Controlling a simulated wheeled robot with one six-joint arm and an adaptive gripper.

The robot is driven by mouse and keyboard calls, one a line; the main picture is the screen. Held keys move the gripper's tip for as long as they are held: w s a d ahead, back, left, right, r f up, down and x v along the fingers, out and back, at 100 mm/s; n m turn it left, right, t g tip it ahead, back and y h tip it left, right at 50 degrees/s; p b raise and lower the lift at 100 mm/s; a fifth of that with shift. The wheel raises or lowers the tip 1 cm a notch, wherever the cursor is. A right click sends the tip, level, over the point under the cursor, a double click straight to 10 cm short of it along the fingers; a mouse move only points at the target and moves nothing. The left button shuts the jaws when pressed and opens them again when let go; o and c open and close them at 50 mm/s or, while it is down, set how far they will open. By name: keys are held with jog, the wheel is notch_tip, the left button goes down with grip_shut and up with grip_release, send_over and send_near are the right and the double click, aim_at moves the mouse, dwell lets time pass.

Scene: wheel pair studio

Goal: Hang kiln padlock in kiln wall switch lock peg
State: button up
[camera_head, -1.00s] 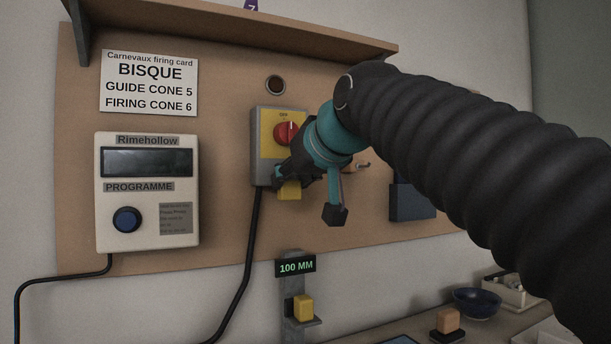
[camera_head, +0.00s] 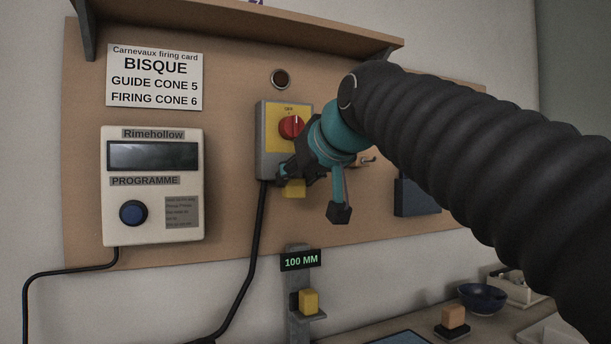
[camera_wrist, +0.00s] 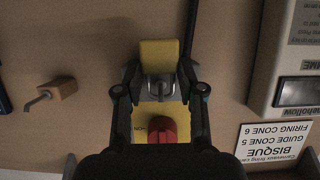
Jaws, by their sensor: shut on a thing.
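The kiln padlock, with a yellow body (camera_wrist: 159,53) and grey shackle, is between the fingers of my gripper (camera_wrist: 160,88), which is shut on it. In the head view its yellow body (camera_head: 293,189) shows just below the lower edge of the kiln wall switch (camera_head: 270,150). The switch is a grey box with a yellow face and a red knob (camera_head: 291,127); the knob also shows in the wrist view (camera_wrist: 162,129). My gripper (camera_head: 287,175) covers the switch's lower right part. I cannot make out the lock peg or whether the shackle is on it.
A controller box (camera_head: 153,210) and firing card (camera_head: 154,77) are left of the switch. A wooden block with a metal hook (camera_wrist: 57,88) is mounted beside it. A shelf (camera_head: 250,22) overhangs above. A stand with a 100 MM sign (camera_head: 300,260) holds a yellow block (camera_head: 309,301) below.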

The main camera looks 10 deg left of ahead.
jog(key=shift+f, duration=0.1)
jog(key=o, duration=1.3)
jog(key=shift+c, duration=0.2)
jog(key=v, duration=1.2)
